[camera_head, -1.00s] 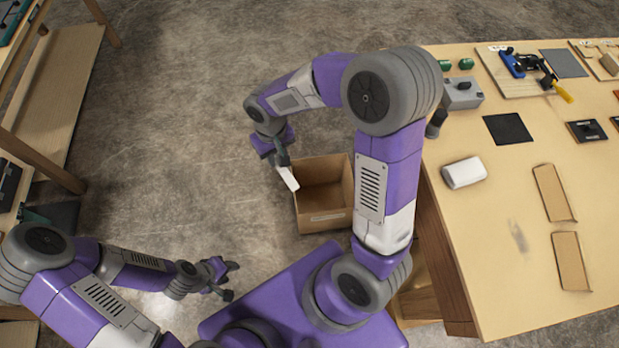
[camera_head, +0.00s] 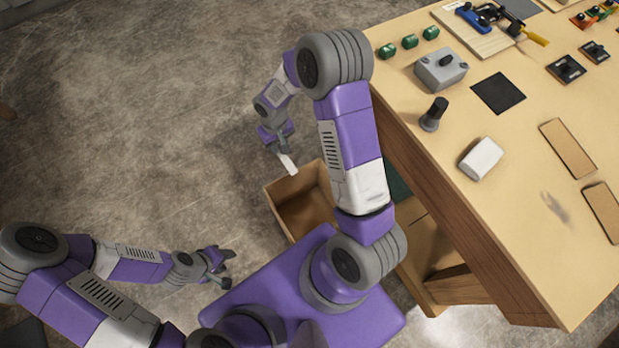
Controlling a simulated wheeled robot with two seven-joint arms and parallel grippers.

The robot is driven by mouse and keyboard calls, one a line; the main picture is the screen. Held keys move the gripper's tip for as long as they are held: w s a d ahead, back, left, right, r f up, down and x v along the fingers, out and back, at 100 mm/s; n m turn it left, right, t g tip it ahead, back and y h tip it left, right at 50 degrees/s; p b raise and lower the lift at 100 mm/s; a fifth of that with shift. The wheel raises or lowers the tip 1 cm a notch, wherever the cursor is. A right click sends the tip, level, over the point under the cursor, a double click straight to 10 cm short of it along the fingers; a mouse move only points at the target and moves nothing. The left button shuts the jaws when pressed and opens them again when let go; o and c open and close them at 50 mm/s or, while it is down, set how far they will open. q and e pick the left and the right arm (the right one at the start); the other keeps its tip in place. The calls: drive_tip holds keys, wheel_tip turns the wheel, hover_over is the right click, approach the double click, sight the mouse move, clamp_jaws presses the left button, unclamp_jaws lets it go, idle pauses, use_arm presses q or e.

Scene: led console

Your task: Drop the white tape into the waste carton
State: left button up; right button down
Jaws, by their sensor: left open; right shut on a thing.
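My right gripper (camera_head: 279,147) is shut on a thin white strip, the white tape (camera_head: 288,164), which points down and to the right. The tape's lower end appears at the far rim of the open brown waste carton (camera_head: 307,212); I cannot tell its height above it. The carton stands on the floor, its right side partly hidden behind my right arm. The part of its inside that shows looks empty. My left gripper (camera_head: 223,268) is open and empty, over the floor left of the carton.
A wooden table (camera_head: 520,225) stands on the right, its edge close to my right arm. It bears a white block (camera_head: 481,158), a grey box (camera_head: 441,69), a dark knob (camera_head: 433,114) and several other parts. The floor (camera_head: 130,130) on the left is clear.

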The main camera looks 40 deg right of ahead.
drive_tip(key=s+d+f+b, duration=0.1)
drive_tip(key=d+f+b, duration=0.2)
drive_tip(key=f, duration=0.9)
drive_tip(key=s+d+f+b, duration=0.1)
drive_tip(key=f+b, duration=0.4)
drive_tip(key=f, duration=0.7)
drive_tip(key=s+d+f+b, duration=0.1)
drive_tip(key=d+f+b, duration=0.3)
drive_tip(key=f, duration=0.8)
drive_tip(key=shift+s+d+b, duration=0.3)
drive_tip(key=shift+s+b, duration=0.1)
drive_tip(key=shift+b, duration=0.15)
drive_tip(key=c, duration=0.8)
unclamp_jaws()
drive_tip(key=shift+c, duration=0.2)
drive_tip(key=shift+r, duration=0.15)
wheel_tip(320, 180, up, 7)
drive_tip(key=p, duration=0.3)
drive_tip(key=shift+r, duration=0.2)
